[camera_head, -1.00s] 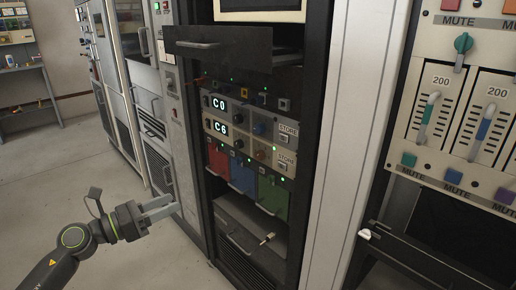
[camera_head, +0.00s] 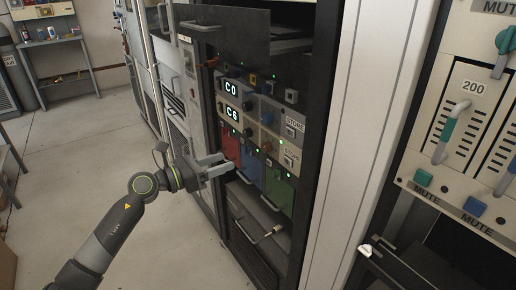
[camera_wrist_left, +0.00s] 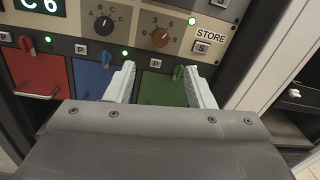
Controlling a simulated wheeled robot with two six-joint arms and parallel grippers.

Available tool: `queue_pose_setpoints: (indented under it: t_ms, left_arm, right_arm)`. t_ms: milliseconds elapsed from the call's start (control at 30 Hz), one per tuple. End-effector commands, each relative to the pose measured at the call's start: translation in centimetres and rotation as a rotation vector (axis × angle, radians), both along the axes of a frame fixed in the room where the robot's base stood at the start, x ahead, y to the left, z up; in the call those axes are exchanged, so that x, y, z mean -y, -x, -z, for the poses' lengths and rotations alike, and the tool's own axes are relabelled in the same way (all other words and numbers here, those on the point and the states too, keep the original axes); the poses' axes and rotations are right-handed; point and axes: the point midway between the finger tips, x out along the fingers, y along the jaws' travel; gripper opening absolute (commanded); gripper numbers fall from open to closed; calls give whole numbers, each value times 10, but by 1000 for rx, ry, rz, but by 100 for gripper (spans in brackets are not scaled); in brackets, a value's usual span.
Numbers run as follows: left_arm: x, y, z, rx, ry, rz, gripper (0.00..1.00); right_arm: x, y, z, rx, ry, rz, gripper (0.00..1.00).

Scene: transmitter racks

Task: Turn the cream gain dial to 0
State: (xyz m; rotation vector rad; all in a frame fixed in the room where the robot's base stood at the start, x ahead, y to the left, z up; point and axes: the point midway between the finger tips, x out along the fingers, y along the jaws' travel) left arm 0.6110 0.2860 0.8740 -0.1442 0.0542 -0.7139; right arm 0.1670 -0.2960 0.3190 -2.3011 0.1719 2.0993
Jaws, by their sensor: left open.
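The rack panel has two rows with green displays reading C0 (camera_head: 230,88) and C6 (camera_head: 232,114), each with small dials. The left wrist view shows two dials of the C6 row: a dark dial (camera_wrist_left: 103,24) marked with letters and a brown-orange dial (camera_wrist_left: 160,38) marked with numbers. I cannot clearly pick out a cream dial; an upper-row dial (camera_head: 267,119) is too small to judge its colour or setting. My left gripper (camera_head: 222,163) is open and empty, by the red panel below the dials. In the left wrist view its fingers (camera_wrist_left: 158,72) point toward the brown-orange dial, apart from it.
A dark drawer (camera_head: 222,38) juts out above the panel. Red (camera_head: 230,146), blue (camera_head: 251,164) and green (camera_head: 279,190) panels with handles lie below the dials. A fader console (camera_head: 470,110) stands at right. The floor at left (camera_head: 80,150) is open.

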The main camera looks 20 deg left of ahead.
Motion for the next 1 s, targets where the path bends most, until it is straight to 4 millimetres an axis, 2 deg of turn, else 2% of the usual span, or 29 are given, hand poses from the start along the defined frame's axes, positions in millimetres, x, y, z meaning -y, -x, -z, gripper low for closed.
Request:
queue_pose_setpoints:
  t_ms: [300, 500, 700, 1000]
  left_arm:
    - [45, -50, -2, 1, 5, 3, 49]
    - [66, -76, 0, 0, 2, 2, 49]
    - [77, -88, 0, -1, 0, 1, 49]
    - [78, -89, 0, 0, -1, 0, 49]
  right_arm:
    - [4, 9, 10, 0, 10, -8, 36]
    - [4, 11, 12, -1, 11, -9, 36]
    - [4, 11, 12, -1, 11, -9, 36]
    - [4, 11, 12, -1, 11, -9, 36]
